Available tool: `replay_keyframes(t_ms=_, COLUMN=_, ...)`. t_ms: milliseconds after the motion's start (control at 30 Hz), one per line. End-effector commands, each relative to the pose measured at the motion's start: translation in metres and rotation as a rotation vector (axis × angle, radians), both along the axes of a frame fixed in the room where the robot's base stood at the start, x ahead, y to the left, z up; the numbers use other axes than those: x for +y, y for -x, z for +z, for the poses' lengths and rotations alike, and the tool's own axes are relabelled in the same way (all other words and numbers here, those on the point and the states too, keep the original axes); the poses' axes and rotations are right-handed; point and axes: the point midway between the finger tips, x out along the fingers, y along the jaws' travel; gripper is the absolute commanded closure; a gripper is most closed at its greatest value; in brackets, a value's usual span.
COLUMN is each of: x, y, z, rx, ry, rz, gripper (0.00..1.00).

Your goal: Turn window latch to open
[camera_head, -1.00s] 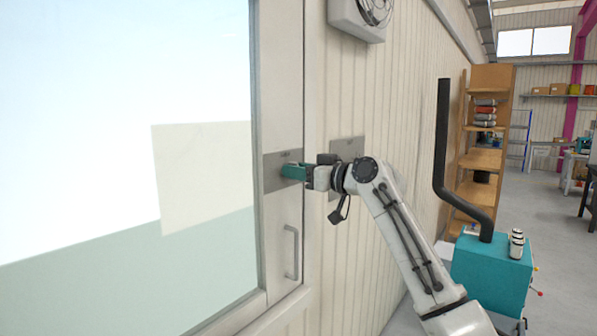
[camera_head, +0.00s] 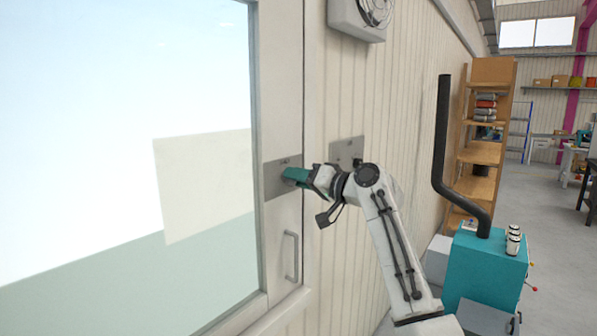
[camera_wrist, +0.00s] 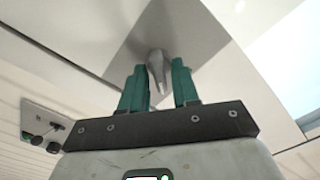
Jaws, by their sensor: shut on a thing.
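The window latch (camera_wrist: 157,68) is a small grey lever between the two green fingers of my gripper (camera_wrist: 158,82) in the wrist view. It is set on a grey metal plate (camera_head: 272,185) on the window frame (camera_head: 284,222). In the head view my gripper (camera_head: 296,177) reaches the plate from the right and looks rolled about its own axis. The fingers hide the latch there. My gripper is shut on the latch. The large window pane (camera_head: 80,130) fills the left of the head view.
A vertical pull handle (camera_head: 291,256) is on the frame below the plate. A second grey plate (camera_head: 346,150) is on the ribbed wall behind my wrist. A teal machine (camera_head: 487,268) with a black pipe (camera_head: 442,130) and a wooden shelf (camera_head: 482,155) stand at the right.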

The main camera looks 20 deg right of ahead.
Motion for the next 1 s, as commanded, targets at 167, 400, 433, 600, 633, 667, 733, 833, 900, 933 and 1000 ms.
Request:
replay_keyframes(t_ms=167, x=-0.0007, y=-0.0007, z=0.0027, rx=0.101, ry=-0.138, rz=-0.002, gripper=1.0)
replay_keyframes(t_ms=400, x=-0.0013, y=-0.0008, z=0.0021, rx=0.234, ry=-0.321, rz=-0.002, gripper=1.0)
replay_keyframes(t_ms=433, x=-0.0018, y=-0.0009, z=0.0022, rx=0.251, ry=-0.345, rz=-0.003, gripper=1.0)
replay_keyframes(t_ms=600, x=-0.002, y=-0.0011, z=0.0008, rx=0.338, ry=-0.465, rz=-0.003, gripper=1.0)
replay_keyframes(t_ms=633, x=-0.0022, y=-0.0011, z=0.0003, rx=0.352, ry=-0.486, rz=-0.004, gripper=1.0)
replay_keyframes(t_ms=667, x=-0.0024, y=-0.0011, z=0.0, rx=0.366, ry=-0.505, rz=-0.004, gripper=1.0)
replay_keyframes(t_ms=733, x=-0.0026, y=-0.0011, z=-0.0009, rx=0.397, ry=-0.546, rz=-0.003, gripper=1.0)
replay_keyframes(t_ms=833, x=-0.0026, y=-0.0012, z=-0.0018, rx=0.434, ry=-0.597, rz=-0.003, gripper=1.0)
replay_keyframes(t_ms=900, x=-0.0024, y=-0.0011, z=-0.0023, rx=0.457, ry=-0.627, rz=-0.003, gripper=1.0)
replay_keyframes(t_ms=933, x=-0.0026, y=-0.0011, z=-0.0025, rx=0.465, ry=-0.64, rz=-0.004, gripper=1.0)
replay_keyframes(t_ms=1000, x=-0.003, y=-0.0012, z=-0.0029, rx=0.481, ry=-0.663, rz=-0.005, gripper=1.0)
